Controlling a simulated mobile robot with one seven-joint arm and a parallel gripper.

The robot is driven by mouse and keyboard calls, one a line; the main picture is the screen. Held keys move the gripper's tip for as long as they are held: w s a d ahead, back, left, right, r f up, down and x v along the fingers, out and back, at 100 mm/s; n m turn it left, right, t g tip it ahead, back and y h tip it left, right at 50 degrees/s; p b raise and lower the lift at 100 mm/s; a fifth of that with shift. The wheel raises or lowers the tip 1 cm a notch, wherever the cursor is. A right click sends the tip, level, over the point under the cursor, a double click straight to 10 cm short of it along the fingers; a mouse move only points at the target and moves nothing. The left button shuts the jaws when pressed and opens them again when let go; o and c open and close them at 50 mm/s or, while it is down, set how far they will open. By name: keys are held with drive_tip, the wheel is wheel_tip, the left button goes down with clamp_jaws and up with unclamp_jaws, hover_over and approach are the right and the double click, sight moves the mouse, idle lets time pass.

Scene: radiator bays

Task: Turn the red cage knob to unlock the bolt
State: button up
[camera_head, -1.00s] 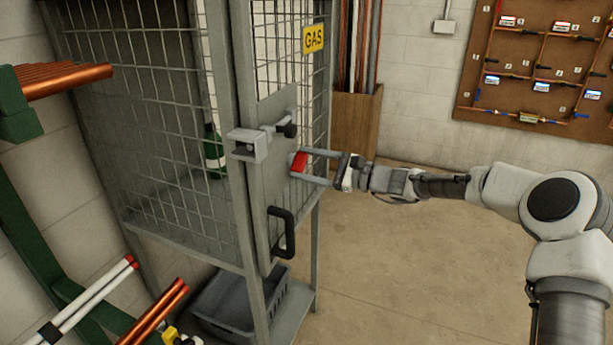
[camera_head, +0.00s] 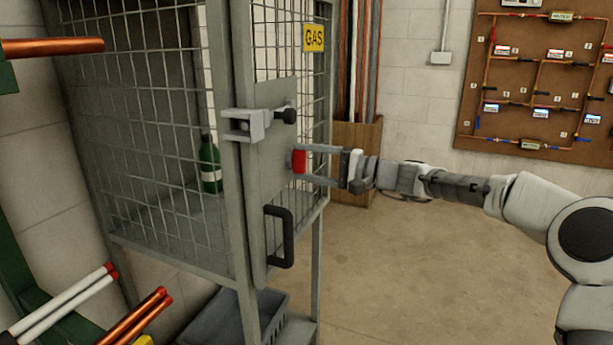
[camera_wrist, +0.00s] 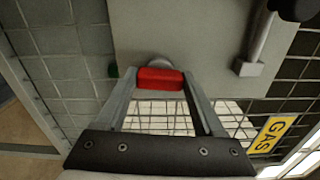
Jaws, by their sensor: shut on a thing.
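The red knob (camera_head: 299,161) sits on the grey lock plate of the cage door, below the bolt (camera_head: 266,120). My gripper (camera_head: 304,164) reaches in from the right, its two fingers shut on the red knob, one above and one below in the head view. In the wrist view the red knob (camera_wrist: 161,79) lies between the fingertips, in front of its round grey mount. The bolt has a dark ball handle (camera_head: 290,116), and its left end is in the grey block on the frame post. Part of the bolt also shows at the top right of the wrist view (camera_wrist: 258,40).
A black door handle (camera_head: 280,237) sticks out below the knob. A yellow GAS sign (camera_head: 314,38) hangs on the mesh. A green bottle (camera_head: 210,165) stands inside the cage. Copper and white pipes lie at lower left. The floor to the right is open.

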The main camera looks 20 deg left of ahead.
drive_tip(key=shift+f+n+b, duration=0.1)
drive_tip(key=shift+n+b, duration=0.4)
drive_tip(key=o, duration=1.4)
drive_tip(key=d+p, duration=0.1)
drive_tip(key=d, duration=0.4)
drive_tip(key=s+d+p, duration=0.1)
drive_tip(key=d, duration=0.5)
drive_tip(key=d+p, duration=0.1)
drive_tip(key=d, duration=0.5)
drive_tip(key=shift+s+d, duration=0.2)
